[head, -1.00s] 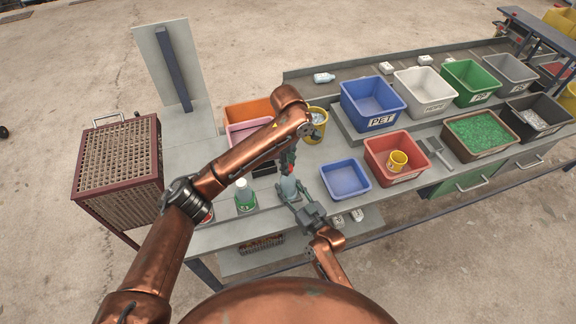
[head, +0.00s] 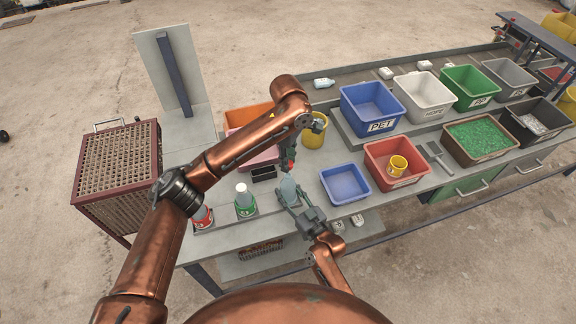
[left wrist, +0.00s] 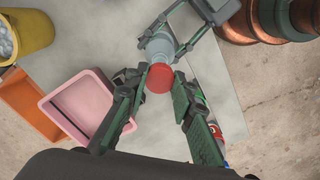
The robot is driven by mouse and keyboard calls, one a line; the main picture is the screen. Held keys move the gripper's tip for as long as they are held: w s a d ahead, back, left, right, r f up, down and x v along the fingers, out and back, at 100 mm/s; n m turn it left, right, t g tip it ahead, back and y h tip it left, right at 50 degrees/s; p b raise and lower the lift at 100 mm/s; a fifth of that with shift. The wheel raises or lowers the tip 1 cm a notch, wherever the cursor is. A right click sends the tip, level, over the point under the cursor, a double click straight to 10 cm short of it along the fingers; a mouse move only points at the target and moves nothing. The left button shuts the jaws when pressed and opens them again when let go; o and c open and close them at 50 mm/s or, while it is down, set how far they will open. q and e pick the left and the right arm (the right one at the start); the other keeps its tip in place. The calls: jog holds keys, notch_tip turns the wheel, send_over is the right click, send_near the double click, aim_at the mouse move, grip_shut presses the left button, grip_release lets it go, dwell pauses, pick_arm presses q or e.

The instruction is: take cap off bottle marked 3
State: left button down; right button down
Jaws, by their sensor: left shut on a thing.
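A clear pale-blue bottle (head: 288,190) stands upright at the front of the bench; its marking is not readable. My right gripper (head: 289,196) is closed around its body, with its fingers also on both sides of it in the left wrist view (left wrist: 168,42). A red cap (left wrist: 159,79) is between the fingertips of my left gripper (left wrist: 162,84), which is shut on it. The left gripper (head: 290,164) points down above the bottle. The cap lines up with the bottle's top; I cannot tell whether they still touch.
A green-labelled bottle with a white cap (head: 244,201) and a red-labelled bottle (head: 202,214) stand to the left. A blue tray (head: 346,184) is on the right. A pink tray (left wrist: 88,108) and a yellow cup (left wrist: 28,32) lie near the left gripper.

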jog(key=c, duration=1.3)
grip_release()
jog(key=shift+f, duration=0.15)
jog(key=shift+o, duration=0.8)
jog(key=shift+s, duration=0.1)
